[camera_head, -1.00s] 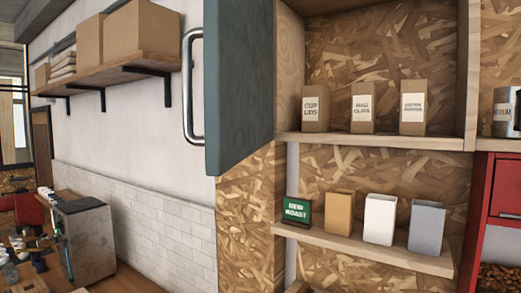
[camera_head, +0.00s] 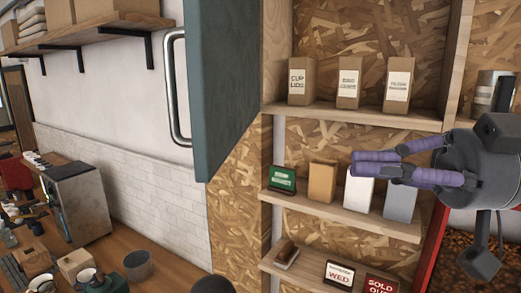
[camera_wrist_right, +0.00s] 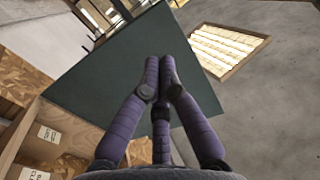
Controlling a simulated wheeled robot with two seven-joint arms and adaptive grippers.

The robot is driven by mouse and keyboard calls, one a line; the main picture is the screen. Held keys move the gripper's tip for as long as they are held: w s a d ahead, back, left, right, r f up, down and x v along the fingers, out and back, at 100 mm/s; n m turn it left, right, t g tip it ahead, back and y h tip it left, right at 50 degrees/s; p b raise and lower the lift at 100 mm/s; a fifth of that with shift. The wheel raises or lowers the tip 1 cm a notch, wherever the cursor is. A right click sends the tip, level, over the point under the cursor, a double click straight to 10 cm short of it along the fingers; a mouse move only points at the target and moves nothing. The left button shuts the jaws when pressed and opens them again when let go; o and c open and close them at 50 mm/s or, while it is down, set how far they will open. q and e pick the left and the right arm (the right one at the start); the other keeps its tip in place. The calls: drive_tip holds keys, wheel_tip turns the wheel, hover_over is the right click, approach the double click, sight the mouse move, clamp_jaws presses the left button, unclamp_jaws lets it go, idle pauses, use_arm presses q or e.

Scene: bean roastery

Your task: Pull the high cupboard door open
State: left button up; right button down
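The high cupboard door (camera_head: 220,90) is a dark teal panel standing swung outward at the left side of the cupboard, whose upper compartment is exposed. Its silver bar handle (camera_head: 173,85) is on the door's left-facing side. My right gripper (camera_head: 362,164) has purple fingers pointing left, in front of the shelves and apart from the door and handle. In the right wrist view the fingers (camera_wrist_right: 160,62) come together with nothing visible between them, and the door (camera_wrist_right: 105,75) fills the area behind. My left gripper is not in view.
Small signs (camera_head: 339,274) are lower. A wall shelf (camera_head: 95,25) with boxes and a counter machine (camera_head: 78,203) are left. The wall beside the handle is clear.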

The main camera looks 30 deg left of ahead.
sight(214, 159)
drive_tip(key=p+x, duration=0.3)
drive_tip(key=x, duration=0.9)
drive_tip(key=shift+s+a+r+p, duration=0.15)
drive_tip(key=shift+s+a+p, duration=0.05)
drive_tip(key=shift+a+p, duration=0.2)
drive_tip(key=shift+s+a, duration=0.2)
drive_tip(key=shift+a, duration=0.3)
